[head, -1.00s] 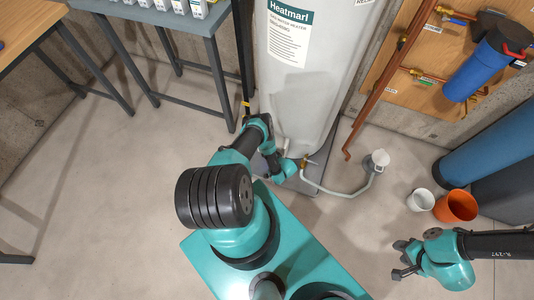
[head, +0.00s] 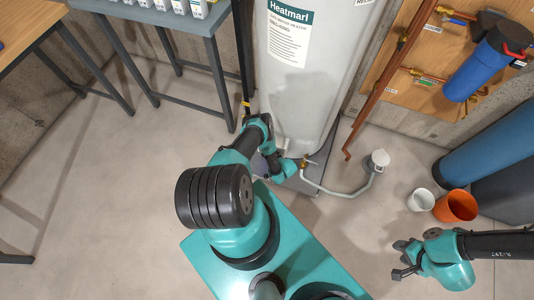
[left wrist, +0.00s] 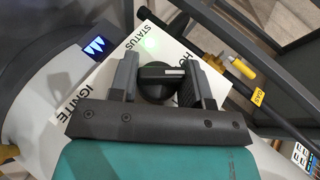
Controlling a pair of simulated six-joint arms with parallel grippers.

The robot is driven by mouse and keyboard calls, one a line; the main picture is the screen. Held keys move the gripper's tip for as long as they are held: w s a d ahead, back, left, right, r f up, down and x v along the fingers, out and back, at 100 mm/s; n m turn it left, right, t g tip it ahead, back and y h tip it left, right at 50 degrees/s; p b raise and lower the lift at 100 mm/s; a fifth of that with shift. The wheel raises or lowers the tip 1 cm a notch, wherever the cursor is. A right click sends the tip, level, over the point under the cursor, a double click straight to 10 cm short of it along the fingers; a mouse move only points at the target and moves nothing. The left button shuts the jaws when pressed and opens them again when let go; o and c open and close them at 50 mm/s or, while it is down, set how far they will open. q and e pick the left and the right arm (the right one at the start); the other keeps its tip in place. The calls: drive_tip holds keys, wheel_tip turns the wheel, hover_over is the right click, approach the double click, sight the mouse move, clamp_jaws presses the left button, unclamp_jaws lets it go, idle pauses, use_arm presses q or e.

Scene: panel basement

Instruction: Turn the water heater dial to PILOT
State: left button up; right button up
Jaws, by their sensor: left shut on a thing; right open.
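The water heater (head: 300,95) is a tall pale cylinder at the top middle of the head view. In the left wrist view its white control panel (left wrist: 92,82) carries the words STATUS and IGNITE and a lit green light. The black dial (left wrist: 158,90) sits between the two fingers of my left gripper (left wrist: 160,75), which is shut on it; the marking the dial points to is covered by the gripper. In the head view my left arm reaches to the heater's lower side and its fingers are hidden. My right gripper (head: 398,260) is open and empty above the floor at right.
A blue display (left wrist: 95,48) and a yellow gas valve handle (left wrist: 243,68) flank the panel. A drain hose (head: 345,192), white bucket (head: 421,200) and orange bucket (head: 456,206) are on the floor. A grey table (head: 160,20) stands at left; floor at left is clear.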

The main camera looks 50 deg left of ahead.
idle(0.3)
use_arm(q)
drive_tip(key=o, duration=0.9)
drive_tip(key=shift+d, duration=0.1)
drive_tip(key=v, duration=1.7)
drive_tip(key=shift+r, duration=0.15)
